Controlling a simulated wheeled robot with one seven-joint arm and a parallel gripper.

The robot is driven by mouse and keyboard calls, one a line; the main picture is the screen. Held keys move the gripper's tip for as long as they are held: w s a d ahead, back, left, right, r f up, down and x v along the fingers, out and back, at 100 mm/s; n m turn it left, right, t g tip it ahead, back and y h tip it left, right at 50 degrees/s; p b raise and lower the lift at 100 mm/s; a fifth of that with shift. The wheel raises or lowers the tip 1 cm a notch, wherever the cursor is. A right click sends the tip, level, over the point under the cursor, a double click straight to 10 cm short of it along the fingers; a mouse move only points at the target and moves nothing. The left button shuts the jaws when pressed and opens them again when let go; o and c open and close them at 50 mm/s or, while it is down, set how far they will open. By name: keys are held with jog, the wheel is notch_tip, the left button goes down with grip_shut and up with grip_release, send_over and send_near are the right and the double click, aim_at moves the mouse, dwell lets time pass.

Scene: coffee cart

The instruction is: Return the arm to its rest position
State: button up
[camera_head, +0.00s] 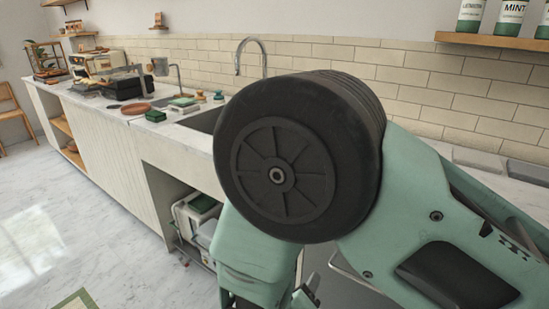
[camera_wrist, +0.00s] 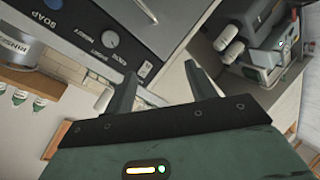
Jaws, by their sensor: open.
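My arm fills the middle and right of the head view, with a large dark round joint in front of the counter. My gripper (camera_wrist: 160,78) shows in the wrist view with its two dark fingers apart and nothing between them. In the head view, only part of the hand shows at the bottom edge, low in front of the counter's open lower part. A dark control panel (camera_wrist: 112,38) with knobs and a SOAP label lies beyond the fingers in the wrist view; I cannot tell how far away it is.
The long counter (camera_head: 110,122) runs along the tiled wall, with a sink (camera_head: 207,120) and faucet (camera_head: 250,52). White-and-dark equipment (camera_head: 195,215) sits in its open lower part. A wall shelf (camera_head: 495,42) holds bottles at upper right. Floor (camera_head: 60,200) at left is clear.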

jog(key=s+a+r+g+y+p, duration=0.1)
jog(key=s+a+r+g+y, duration=0.2)
jog(key=a+r+g+y, duration=0.6)
jog(key=s+d+r+n+g+h, duration=0.1)
jog(key=s+d+r, duration=0.5)
jog(key=d, duration=0.2)
jog(key=s+d+r+g+h+p, duration=0.1)
jog(key=s+d+r+g, duration=0.1)
jog(key=s+d+r, duration=0.4)
jog(key=s+d, duration=0.1)
jog(key=d, duration=0.2)
jog(key=shift+n, duration=0.4)
jog(key=shift+p, duration=0.3)
